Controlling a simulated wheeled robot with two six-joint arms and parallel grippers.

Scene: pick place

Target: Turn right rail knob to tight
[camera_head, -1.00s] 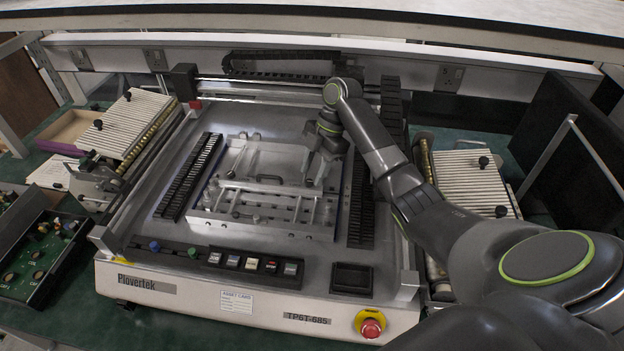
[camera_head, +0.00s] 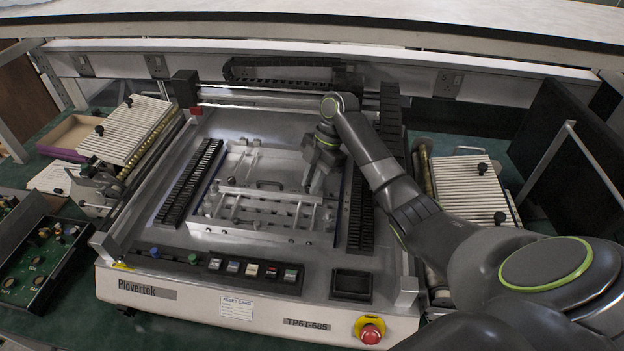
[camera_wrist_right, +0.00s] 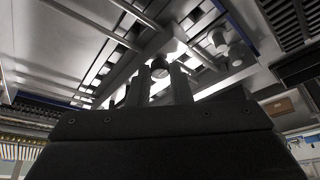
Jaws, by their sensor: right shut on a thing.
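My right gripper (camera_head: 315,188) reaches down into the fixture frame (camera_head: 265,233) of the grey machine, at the right side of its bed. In the right wrist view, my two dark fingers (camera_wrist_right: 163,85) stand close together, shut on a small grey round knob (camera_wrist_right: 160,68). The knob sits on the metal rails (camera_wrist_right: 112,36). In the head view the gripper hides this knob. I cannot read any tight mark or the knob's angle. My left gripper is not in view.
More grey knobs (camera_wrist_right: 220,40) stand near the held one. Black toothed racks (camera_head: 189,182) flank the bed. A cable chain (camera_head: 285,68) runs along the back. A red stop button (camera_head: 370,333) is at the front right, and a dark panel (camera_head: 570,150) stands at the right.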

